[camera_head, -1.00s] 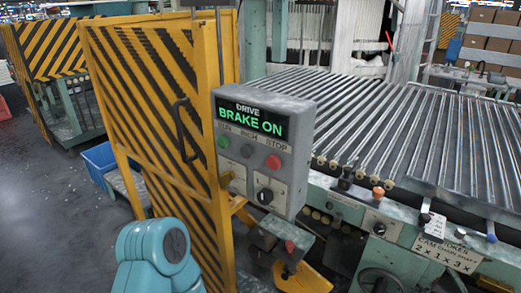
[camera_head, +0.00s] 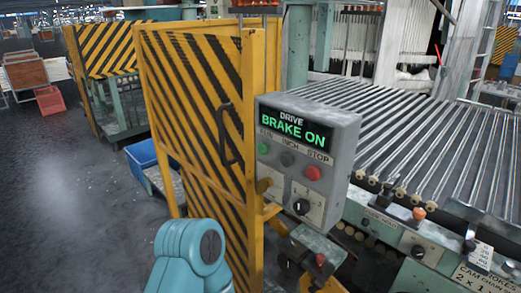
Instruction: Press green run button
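The green run button (camera_head: 263,148) is at the left of the button row on the grey drive control box (camera_head: 338,160), under the word RUN. Beside it are a dark inch button (camera_head: 287,159) and a red stop button (camera_head: 313,173). The box's display (camera_head: 293,130) reads BRAKE ON in green letters. A rotary switch (camera_head: 301,206) sits below the buttons. A teal link of my own arm shows at the bottom, left of the box. Neither gripper is in view, and nothing touches the button.
A yellow and black striped guard panel (camera_head: 195,110) stands just left of the box. A bed of metal rollers (camera_head: 430,130) lies behind it to the right. A blue bin (camera_head: 143,157) is on the floor behind the panel. Open floor (camera_head: 60,200) lies at the left.

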